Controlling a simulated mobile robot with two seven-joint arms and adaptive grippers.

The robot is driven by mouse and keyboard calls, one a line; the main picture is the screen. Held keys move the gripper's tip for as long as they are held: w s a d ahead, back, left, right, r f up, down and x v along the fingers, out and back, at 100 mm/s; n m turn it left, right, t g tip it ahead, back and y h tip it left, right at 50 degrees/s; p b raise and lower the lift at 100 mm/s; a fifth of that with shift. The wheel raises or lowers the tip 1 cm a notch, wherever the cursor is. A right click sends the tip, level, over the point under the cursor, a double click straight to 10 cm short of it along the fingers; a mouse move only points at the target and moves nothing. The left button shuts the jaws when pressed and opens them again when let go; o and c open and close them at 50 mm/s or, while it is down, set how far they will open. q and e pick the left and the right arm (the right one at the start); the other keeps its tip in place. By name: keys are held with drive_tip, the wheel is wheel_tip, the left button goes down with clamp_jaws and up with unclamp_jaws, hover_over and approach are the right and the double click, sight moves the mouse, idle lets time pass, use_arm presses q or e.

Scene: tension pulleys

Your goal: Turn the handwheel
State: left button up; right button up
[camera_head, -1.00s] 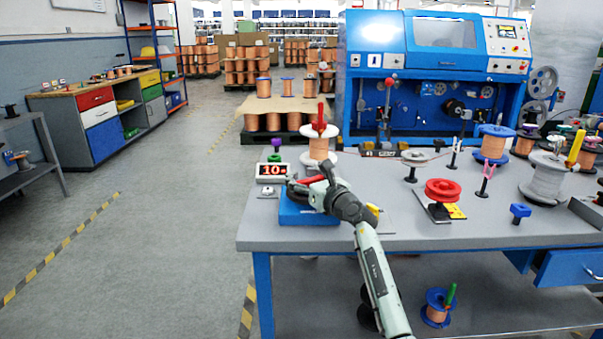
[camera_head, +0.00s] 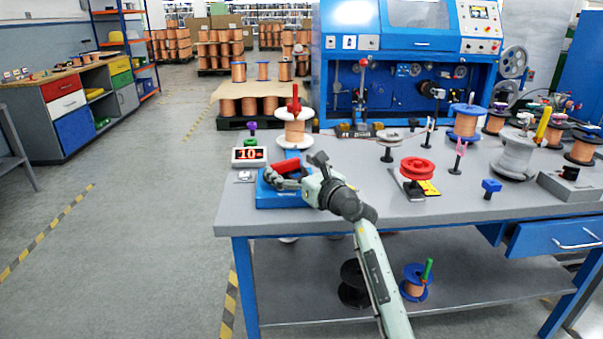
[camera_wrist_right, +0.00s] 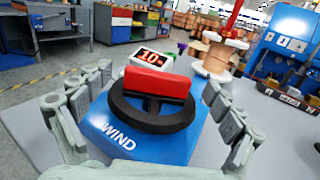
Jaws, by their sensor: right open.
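The handwheel is a black ring with a raised red grip bar (camera_wrist_right: 155,84) across it, on a blue base marked WIND (camera_wrist_right: 150,147). In the head view the red bar (camera_head: 286,168) shows above the blue base (camera_head: 283,201) near the bench's left front corner. My right gripper (camera_head: 298,171) is open, just over the base's right side. In the right wrist view its fingers (camera_wrist_right: 158,88) stand apart, one on each side of the wheel. I see no grip on the bar. My left gripper is out of view.
A display reading 10 (camera_head: 249,155) stands behind the base. A copper spool with a red handle (camera_head: 294,131) stands behind it. A red pulley (camera_head: 417,170) and a blue knob (camera_head: 491,187) lie to the right. The floor left of the bench is clear.

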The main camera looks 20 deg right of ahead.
drive_tip(key=v, duration=0.5)
drive_tip(key=shift+s+d, duration=0.1)
drive_tip(key=shift+s, duration=0.25)
